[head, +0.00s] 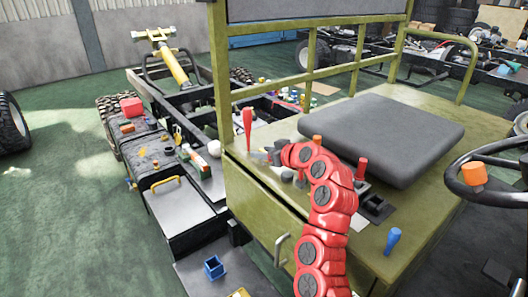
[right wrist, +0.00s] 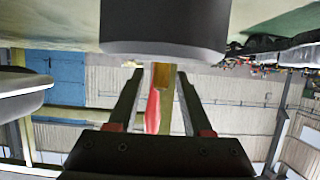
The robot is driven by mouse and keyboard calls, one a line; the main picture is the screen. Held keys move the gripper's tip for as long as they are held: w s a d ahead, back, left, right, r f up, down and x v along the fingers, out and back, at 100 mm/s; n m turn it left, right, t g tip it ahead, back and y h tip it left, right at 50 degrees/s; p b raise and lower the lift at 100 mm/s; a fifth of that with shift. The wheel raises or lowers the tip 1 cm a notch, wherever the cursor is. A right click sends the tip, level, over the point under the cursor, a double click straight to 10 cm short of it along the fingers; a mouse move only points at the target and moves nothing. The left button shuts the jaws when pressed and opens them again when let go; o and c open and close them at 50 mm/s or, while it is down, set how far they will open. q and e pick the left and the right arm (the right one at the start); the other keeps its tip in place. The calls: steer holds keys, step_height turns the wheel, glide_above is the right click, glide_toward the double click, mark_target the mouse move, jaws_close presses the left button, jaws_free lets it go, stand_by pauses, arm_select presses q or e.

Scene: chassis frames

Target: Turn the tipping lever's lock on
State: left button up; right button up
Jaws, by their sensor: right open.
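A red-handled lever (head: 247,130) stands upright at the left edge of the olive seat box, left of the seat. My right gripper (head: 259,156) is just right of its lower part, partly hidden behind my red wrist. In the right wrist view my gripper (right wrist: 158,105) is open, with a red handle (right wrist: 152,110) showing between its two dark fingers; contact cannot be told. A second, shorter red lever (head: 361,168) stands right of my arm. Which lever is the tipping lever, and where its lock is, I cannot tell. My left gripper is not in view.
The dark seat cushion (head: 385,135) lies right of my arm, and an olive rail frame rises behind. An orange knob (head: 316,138) and a blue knob (head: 393,240) stand on the box. The steering wheel (head: 490,170) is at the right edge.

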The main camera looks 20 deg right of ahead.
jaws_close()
